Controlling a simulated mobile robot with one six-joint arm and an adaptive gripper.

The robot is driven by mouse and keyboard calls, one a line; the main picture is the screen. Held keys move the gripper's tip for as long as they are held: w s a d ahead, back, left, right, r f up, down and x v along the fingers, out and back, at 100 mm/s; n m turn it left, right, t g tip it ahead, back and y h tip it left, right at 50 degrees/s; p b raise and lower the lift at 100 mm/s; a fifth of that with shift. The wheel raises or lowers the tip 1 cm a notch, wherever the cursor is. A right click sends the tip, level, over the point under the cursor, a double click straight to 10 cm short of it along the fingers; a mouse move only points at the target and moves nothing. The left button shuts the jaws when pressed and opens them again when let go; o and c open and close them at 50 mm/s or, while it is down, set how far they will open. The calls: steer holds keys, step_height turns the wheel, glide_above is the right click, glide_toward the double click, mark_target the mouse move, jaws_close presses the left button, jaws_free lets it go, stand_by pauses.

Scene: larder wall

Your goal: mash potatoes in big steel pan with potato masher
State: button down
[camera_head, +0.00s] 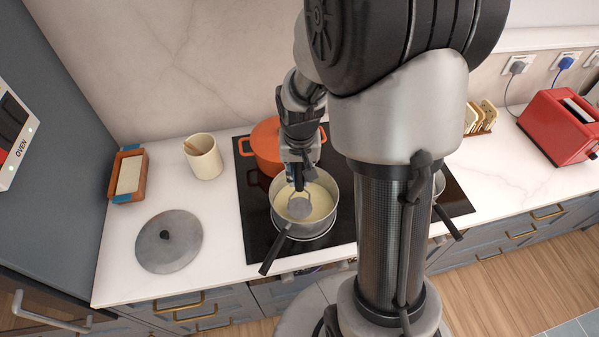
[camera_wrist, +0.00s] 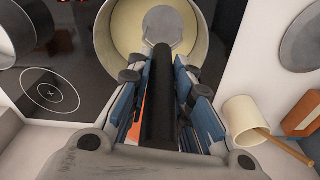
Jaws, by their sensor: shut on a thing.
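The big steel pan (camera_head: 304,233) stands on the black hob, its dark handle pointing to the front left. Pale yellow potato (camera_head: 322,199) lies in it and looks fairly smooth. My gripper (camera_head: 297,181) is above the pan, shut on the black handle of the potato masher (camera_head: 299,208). In the wrist view the masher's dark handle (camera_wrist: 158,100) runs between the fingers of my gripper (camera_wrist: 160,78), and its round grey head (camera_wrist: 168,25) is over or in the potato. I cannot tell how deep the head sits.
An orange pot (camera_head: 262,146) stands behind the pan, close to my arm. A grey lid (camera_head: 168,250) lies on the counter at left, below a cream crock (camera_head: 205,163) and a wooden box (camera_head: 115,187). A smaller pan (camera_head: 439,184) is partly hidden by my arm. A red toaster (camera_head: 552,132) stands right.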

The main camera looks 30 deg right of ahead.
step_height(320, 180, up, 9)
steer(key=p, duration=0.6)
steer(key=shift+f, duration=0.25)
